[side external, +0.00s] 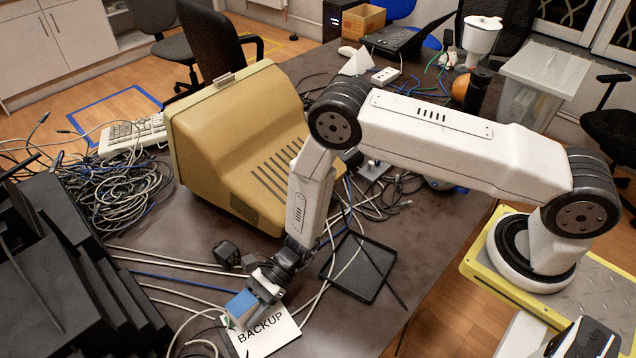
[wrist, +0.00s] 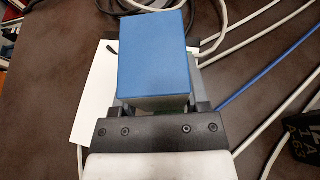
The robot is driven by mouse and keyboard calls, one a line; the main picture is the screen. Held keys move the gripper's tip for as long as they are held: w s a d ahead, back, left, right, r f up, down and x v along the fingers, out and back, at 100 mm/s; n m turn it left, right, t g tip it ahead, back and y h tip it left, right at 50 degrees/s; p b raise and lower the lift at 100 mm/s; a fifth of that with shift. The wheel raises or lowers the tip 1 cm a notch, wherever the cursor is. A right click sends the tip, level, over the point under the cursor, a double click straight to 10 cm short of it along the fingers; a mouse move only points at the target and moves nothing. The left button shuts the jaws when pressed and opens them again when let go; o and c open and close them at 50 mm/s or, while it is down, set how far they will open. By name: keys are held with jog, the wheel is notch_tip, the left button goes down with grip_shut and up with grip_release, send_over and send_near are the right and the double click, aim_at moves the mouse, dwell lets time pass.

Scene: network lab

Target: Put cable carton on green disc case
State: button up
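The cable carton is a blue box (side external: 241,304), at the lower middle of the side view. It fills the centre of the wrist view (wrist: 152,55). My gripper (side external: 257,297) points down at it, and its fingers (wrist: 160,108) lie on either side of the carton and appear closed on it. A white square marked "BACKUP" (side external: 267,337) lies under and beside the carton; it shows as a white sheet in the wrist view (wrist: 92,95). A small bit of green (side external: 227,320) shows at its left edge. The rest of any green case is hidden, and I cannot tell whether the carton touches it.
A beige monitor (side external: 240,140) stands behind. A black tray (side external: 358,267) lies to the right and a black adapter (side external: 226,254) behind the gripper. White and blue cables (wrist: 262,80) cross the table. Stacked black equipment (side external: 70,270) fills the left.

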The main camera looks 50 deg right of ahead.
jog(key=o, duration=0.4)
jog(key=shift+o, duration=0.2)
jog(key=shift+r, duration=0.15)
jog(key=v, duration=1.2)
jog(key=shift+d, duration=0.1)
jog(key=shift+s+r, duration=0.15)
jog(key=shift+r, duration=0.1)
jog(key=s+d+r+n+t+h, duration=0.1)
jog(key=s+d+r+n+h, duration=0.2)
jog(key=d+r+n+h, duration=0.3)
jog(key=s+d+r+n+t+h, duration=0.1)
jog(key=s+d+r+n+h, duration=0.3)
jog(key=d+r+n+h, duration=0.3)
jog(key=shift+s+d+r+n+t, duration=0.3)
jog(key=shift+d+r+n, duration=2.2)
jog(key=shift+d+r, duration=0.6)
